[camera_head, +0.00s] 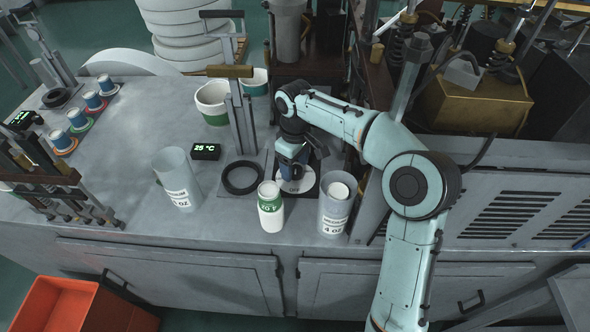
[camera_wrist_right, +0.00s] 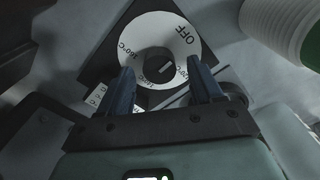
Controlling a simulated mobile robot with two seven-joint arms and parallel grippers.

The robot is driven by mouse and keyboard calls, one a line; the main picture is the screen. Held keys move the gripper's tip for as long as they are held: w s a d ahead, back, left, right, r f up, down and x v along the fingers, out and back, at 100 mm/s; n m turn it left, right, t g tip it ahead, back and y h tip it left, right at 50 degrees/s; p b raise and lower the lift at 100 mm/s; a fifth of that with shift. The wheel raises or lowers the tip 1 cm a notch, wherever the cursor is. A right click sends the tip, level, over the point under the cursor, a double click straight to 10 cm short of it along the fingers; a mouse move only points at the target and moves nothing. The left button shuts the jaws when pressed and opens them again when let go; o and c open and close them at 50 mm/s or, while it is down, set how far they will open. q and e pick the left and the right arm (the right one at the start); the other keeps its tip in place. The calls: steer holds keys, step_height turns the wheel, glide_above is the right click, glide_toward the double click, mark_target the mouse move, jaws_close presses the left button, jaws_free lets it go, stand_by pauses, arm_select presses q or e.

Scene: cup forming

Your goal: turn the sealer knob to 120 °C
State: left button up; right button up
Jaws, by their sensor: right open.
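The dark knob (camera_wrist_right: 160,66) sits at the dial's centre with a small light mark. My right gripper (camera_wrist_right: 160,78) is open, its two fingers apart on either side of the knob; I cannot tell whether they touch it. In the head view my right gripper (camera_head: 293,167) points down over the dial (camera_head: 297,186). A display (camera_head: 205,151) reads 25 °C. My left gripper is not in view.
A white-green cup stack (camera_head: 270,212) and a clear holder (camera_head: 335,208) labelled 4 oz stand close in front of the dial. An empty-looking clear holder (camera_head: 178,180) stands left. A dark ring (camera_head: 242,178) lies below a press column. An orange bin (camera_head: 60,300) is at lower left.

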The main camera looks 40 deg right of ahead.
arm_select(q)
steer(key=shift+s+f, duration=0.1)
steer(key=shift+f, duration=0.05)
arm_select(e)
steer(key=shift+f, duration=0.85)
steer(key=c, duration=1.1)
steer(key=shift+o, duration=0.2)
